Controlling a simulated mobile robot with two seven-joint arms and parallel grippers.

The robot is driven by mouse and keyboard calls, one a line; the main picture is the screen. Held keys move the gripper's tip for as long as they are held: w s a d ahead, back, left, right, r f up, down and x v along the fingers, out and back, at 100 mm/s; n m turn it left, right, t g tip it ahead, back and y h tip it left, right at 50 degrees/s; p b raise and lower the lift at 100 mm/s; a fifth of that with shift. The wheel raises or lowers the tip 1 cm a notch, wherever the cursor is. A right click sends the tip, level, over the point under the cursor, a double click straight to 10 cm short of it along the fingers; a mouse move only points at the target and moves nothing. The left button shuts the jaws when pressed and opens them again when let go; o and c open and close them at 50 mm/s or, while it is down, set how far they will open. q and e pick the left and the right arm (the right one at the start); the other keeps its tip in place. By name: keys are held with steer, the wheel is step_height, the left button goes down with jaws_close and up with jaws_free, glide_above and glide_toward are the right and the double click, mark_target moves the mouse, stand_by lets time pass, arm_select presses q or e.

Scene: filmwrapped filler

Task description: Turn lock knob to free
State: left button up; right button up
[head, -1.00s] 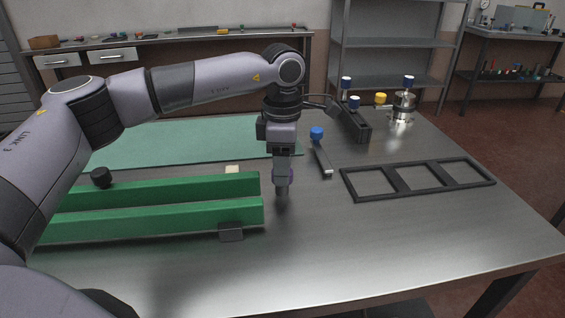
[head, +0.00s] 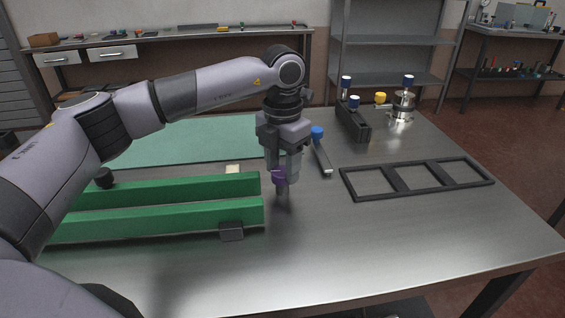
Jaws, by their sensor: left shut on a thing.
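My left gripper (head: 284,168) is shut on a small purple piece (head: 279,177) with a grey metal lower end, just right of the green rails' ends. I cannot tell whether its lower end touches the table. A round black knob (head: 103,177) stands at the left by the far green rail (head: 170,188); the gripper is well away from it. I cannot tell which of these is the lock knob, and no lock marks are readable. My right gripper is out of view.
A near green rail (head: 170,218) has a grey block (head: 231,231) at its end. A blue-topped tool (head: 317,133) lies behind the gripper. A black three-window frame (head: 395,187) lies right. A dark rack (head: 352,123) and a metal canister (head: 402,107) stand behind. The front right table is clear.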

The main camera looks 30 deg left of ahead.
mark_target(282, 171)
arm_select(q)
steer(key=shift+n, duration=0.6)
steer(key=o, duration=1.1)
steer(key=shift+c, duration=0.2)
steer(key=shift+r, duration=0.1)
step_height(282, 171, up, 7)
